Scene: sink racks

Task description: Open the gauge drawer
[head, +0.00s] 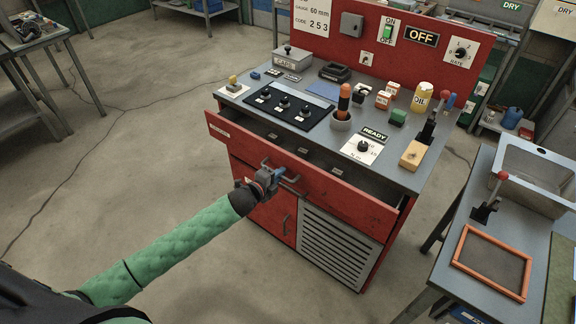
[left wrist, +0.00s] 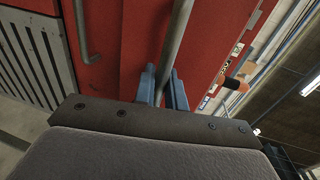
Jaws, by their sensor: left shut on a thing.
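The gauge drawer (head: 335,192) is the wide red drawer under the top of the red workbench cabinet. It stands partly pulled out, and its dark inside shows behind the front panel. My left gripper (head: 278,174) is at the middle of the drawer front, shut on the grey bar handle (head: 291,180). In the left wrist view the two blue fingers (left wrist: 162,88) close on both sides of the handle bar (left wrist: 178,40), with the red drawer front behind. My right gripper is in neither view.
Below the drawer are a red door (head: 277,215) with a handle and a vented grey panel (head: 335,245). A side table with a sink (head: 535,178) stands at right. Open floor (head: 130,160) lies left of the cabinet.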

